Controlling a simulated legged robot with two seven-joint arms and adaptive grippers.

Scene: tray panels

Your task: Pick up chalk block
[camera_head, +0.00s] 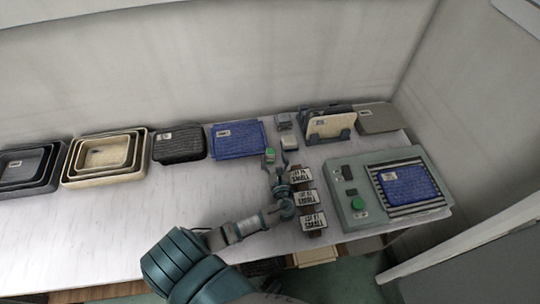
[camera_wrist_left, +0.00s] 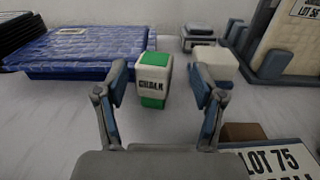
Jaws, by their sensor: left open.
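The chalk block (camera_wrist_left: 153,80) is a small white and green block labelled CHALK, upright on the table in the left wrist view. In the head view it is a small green-topped block (camera_head: 270,154) in front of the blue panel. My left gripper (camera_wrist_left: 160,84) is open and empty. Its two fingers show on either side of the chalk block with gaps, and the block appears at or just beyond the fingertips. In the head view the left gripper (camera_head: 276,163) is right behind the block, on its near side. My right gripper is not in view.
A pale block (camera_wrist_left: 214,64) stands close to the right finger. A blue quilted panel (camera_head: 238,135) lies behind left. Lot signs (camera_head: 306,197) stand right of my arm, beside a grey-green device (camera_head: 345,178). A rack (camera_head: 328,124) stands behind. The table's left front is clear.

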